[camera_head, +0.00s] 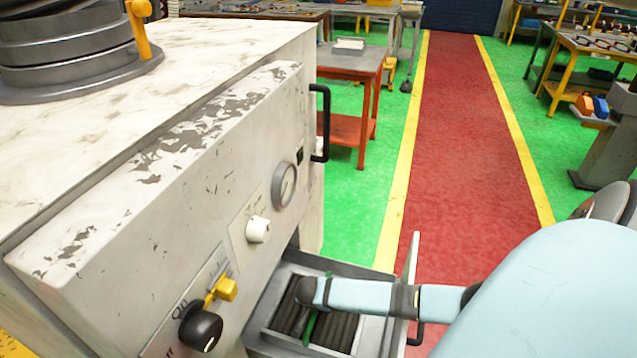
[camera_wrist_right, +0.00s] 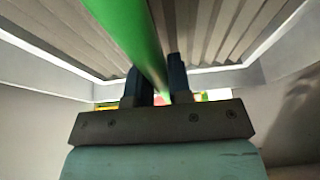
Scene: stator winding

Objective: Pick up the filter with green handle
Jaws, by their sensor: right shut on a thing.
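The filter (camera_head: 335,331) is a dark grey pleated panel lying in an open drawer of the machine in the head view. Its green handle (camera_head: 310,325) crosses it, partly hidden by my right arm. In the right wrist view the green handle (camera_wrist_right: 137,38) runs between the two dark fingers of my right gripper (camera_wrist_right: 158,80), with the pleats (camera_wrist_right: 215,30) around it. My right gripper is shut on the green handle. The filter sits inside the drawer walls. My left gripper is in neither view.
The drawer (camera_head: 373,338) is pulled out from the worn white machine (camera_head: 205,170). A black knob (camera_head: 200,329), a yellow switch (camera_head: 222,290) and a gauge (camera_head: 285,184) are on its front. A red walkway (camera_head: 465,150) and an orange table (camera_head: 350,64) lie beyond.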

